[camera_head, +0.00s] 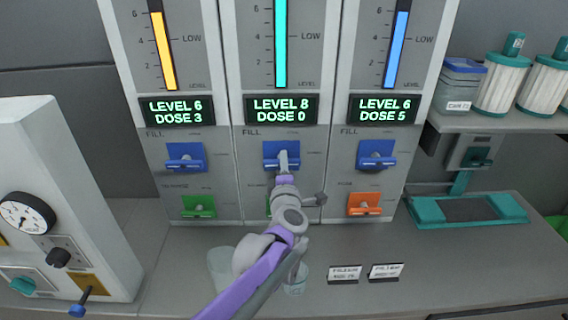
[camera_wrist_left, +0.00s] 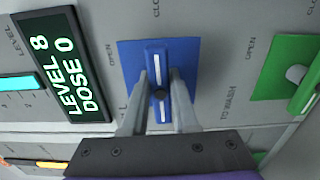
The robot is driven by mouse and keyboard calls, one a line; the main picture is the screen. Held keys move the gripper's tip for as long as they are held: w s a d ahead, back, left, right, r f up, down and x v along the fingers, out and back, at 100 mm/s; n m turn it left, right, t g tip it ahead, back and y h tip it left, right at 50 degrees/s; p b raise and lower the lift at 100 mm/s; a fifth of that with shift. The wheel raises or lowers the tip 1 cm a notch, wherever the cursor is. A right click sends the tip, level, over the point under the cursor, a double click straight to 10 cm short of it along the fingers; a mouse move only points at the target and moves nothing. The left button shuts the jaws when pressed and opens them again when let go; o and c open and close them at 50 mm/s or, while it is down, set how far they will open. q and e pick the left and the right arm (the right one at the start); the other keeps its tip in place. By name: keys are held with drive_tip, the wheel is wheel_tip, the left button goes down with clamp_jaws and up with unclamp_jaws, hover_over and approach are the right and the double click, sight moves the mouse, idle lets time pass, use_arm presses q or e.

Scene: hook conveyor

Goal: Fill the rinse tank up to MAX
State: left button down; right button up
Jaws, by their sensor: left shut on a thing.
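The middle tank panel (camera_head: 238,60) has a teal level column (camera_head: 280,45) and a display (camera_head: 282,109) reading LEVEL 8, DOSE 0. Its blue FILL valve handle (camera_head: 270,150) sits below the display. My left gripper (camera_head: 285,158) is shut on this handle. In the left wrist view, its two fingers (camera_wrist_left: 160,88) stand on either side of the blue handle (camera_wrist_left: 156,55), whose length points toward a label beginning CLO. An OPEN label is beside its plate. The middle green lower valve (camera_wrist_left: 285,70) is mostly hidden by my arm in the head view. My right gripper is not in view.
The left panel has an orange column (camera_head: 163,50) and the right a blue one (camera_head: 397,50); both displays read LEVEL 6. Blue handles (camera_head: 186,155) (camera_head: 376,155) and an orange lower valve (camera_head: 363,204) flank my arm. Beakers (camera_head: 221,268) and labels (camera_head: 344,273) stand on the counter.

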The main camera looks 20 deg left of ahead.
use_arm(q)
drive_tip(key=c, duration=0.7)
unclamp_jaws()
drive_tip(key=shift+s, duration=0.15)
drive_tip(key=v, duration=1)
drive_tip(key=shift+s+d, duration=0.1)
drive_tip(key=shift+s, duration=0.2)
